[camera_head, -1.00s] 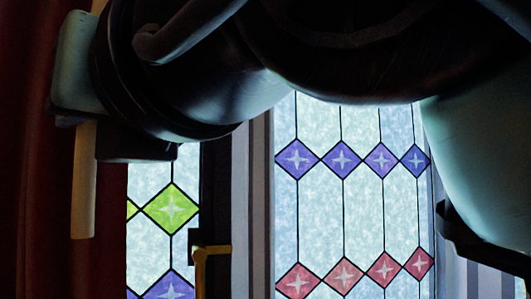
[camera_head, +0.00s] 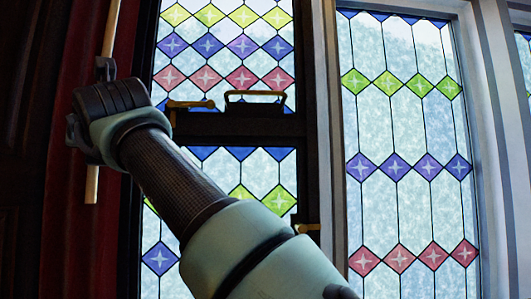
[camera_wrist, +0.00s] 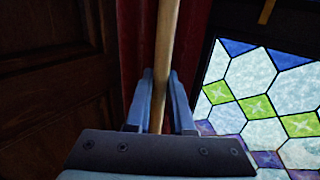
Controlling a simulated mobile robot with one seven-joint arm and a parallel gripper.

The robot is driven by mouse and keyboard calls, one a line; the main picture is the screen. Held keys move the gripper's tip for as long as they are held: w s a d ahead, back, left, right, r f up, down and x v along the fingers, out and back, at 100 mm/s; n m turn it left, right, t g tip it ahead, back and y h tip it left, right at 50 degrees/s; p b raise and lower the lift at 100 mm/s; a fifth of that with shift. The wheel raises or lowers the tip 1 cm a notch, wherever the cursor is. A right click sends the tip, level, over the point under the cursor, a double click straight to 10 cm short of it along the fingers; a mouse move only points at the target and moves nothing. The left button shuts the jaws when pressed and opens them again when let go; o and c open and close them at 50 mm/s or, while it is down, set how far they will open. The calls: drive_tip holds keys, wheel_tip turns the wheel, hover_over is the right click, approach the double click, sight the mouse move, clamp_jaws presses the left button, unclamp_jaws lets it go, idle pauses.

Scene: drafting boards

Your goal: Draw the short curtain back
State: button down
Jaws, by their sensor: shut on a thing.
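The dark red curtain (camera_head: 72,215) hangs in narrow folds at the left of the head view, beside the window. In the wrist view, the red cloth (camera_wrist: 130,45) is behind the fingers. A pale wooden rod (camera_head: 92,186) hangs upright, slightly tilted, in front of the curtain. My gripper (camera_head: 88,125) is shut on the rod partway along it. In the wrist view, the rod (camera_wrist: 167,40) passes between the two fingers of the gripper (camera_wrist: 161,97). The rod's top end is out of frame, and how it joins the curtain is not visible.
A stained-glass window (camera_head: 225,60) with a dark frame and brass handles (camera_head: 190,104) stands right of the curtain. Another tall pane (camera_head: 410,130) is farther right. Dark wood panelling (camera_wrist: 50,80) lies left of the curtain. My arm crosses in front of the window.

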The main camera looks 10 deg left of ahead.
drive_tip(key=shift+s+a+r, duration=0.1)
drive_tip(key=shift+s+a, duration=0.05)
drive_tip(key=shift+a, duration=0.3)
drive_tip(key=c, duration=1.1)
unclamp_jaws()
